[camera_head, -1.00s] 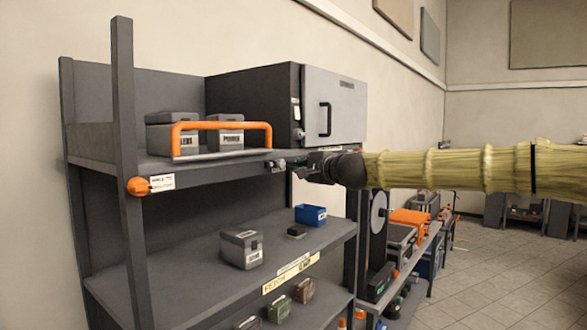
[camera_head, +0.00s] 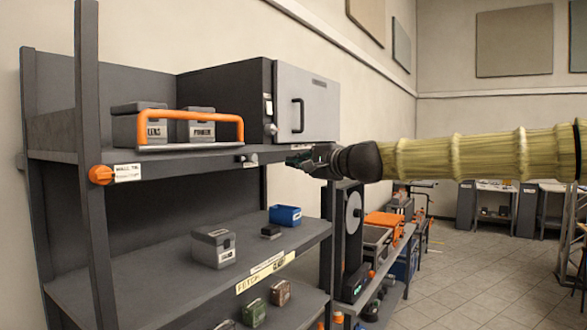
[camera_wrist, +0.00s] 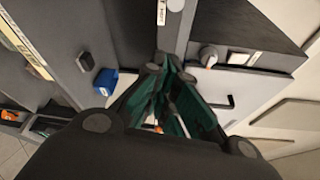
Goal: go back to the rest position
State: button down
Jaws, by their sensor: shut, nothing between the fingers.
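My gripper (camera_head: 296,161) is at the end of my sleeved arm, which reaches in from the right edge in the head view. It hangs in the air in front of the shelf unit, just below and to the right of the upper shelf's front edge. In the wrist view the gripper (camera_wrist: 168,70) shows its dark and green fingers close together, with nothing held between them. The rest position itself is not marked in any view.
The upper shelf (camera_head: 110,172) holds grey boxes behind an orange handle (camera_head: 238,127) and a dark cabinet with a grey door (camera_head: 308,100). The middle shelf holds a grey box (camera_head: 213,247) and a blue bin (camera_head: 285,215). Open floor (camera_head: 460,270) lies to the right.

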jog(key=shift+f, duration=0.15)
jog(key=shift+s+d, duration=0.15)
jog(key=shift+d, duration=0.05)
jog(key=shift+a, duration=0.1)
